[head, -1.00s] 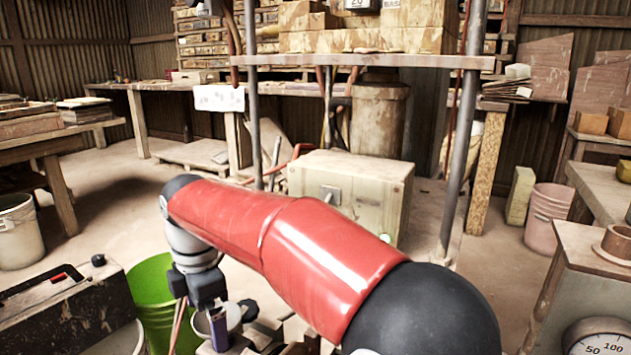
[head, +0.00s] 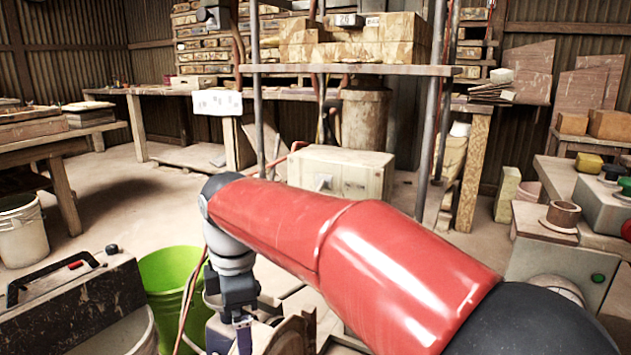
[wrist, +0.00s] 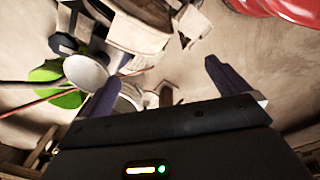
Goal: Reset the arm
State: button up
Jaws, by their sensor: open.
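My arm crosses the middle of the head view as a red link with black joints. It slopes from the lower right up to an elbow at left centre, then drops to the wrist. My gripper (head: 240,330) hangs down at the bottom of the head view, in front of cluttered items that partly blend with it. In the wrist view my gripper (wrist: 163,90) has its two dark fingers wide apart. Nothing is visible between the fingertips except floor and things farther off.
A green bucket (head: 165,275) stands just left of my gripper. A dark toolbox-like case (head: 75,300) is at lower left. A cream box (head: 345,172) sits behind the arm, under a metal-post shelf (head: 345,70). A bench with a control box (head: 605,205) is at right. Open floor lies at left.

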jog(key=s+d+f+m+t, duration=0.1)
jog(key=s+d+m, duration=0.3)
jog(key=d+m, duration=0.3)
jog(key=s+d+m+t+p, duration=0.1)
jog(key=s+d+m, duration=0.4)
jog(key=d, duration=0.6)
jog(key=s+d+f+m+t+p, duration=0.1)
jog(key=s+d+m+t, duration=0.2)
jog(key=d+m, duration=0.6)
jog(key=shift+s+d+f+m+h, duration=0.3)
jog(key=shift+s+d+m, duration=0.15)
jog(key=shift+s, duration=0.6)
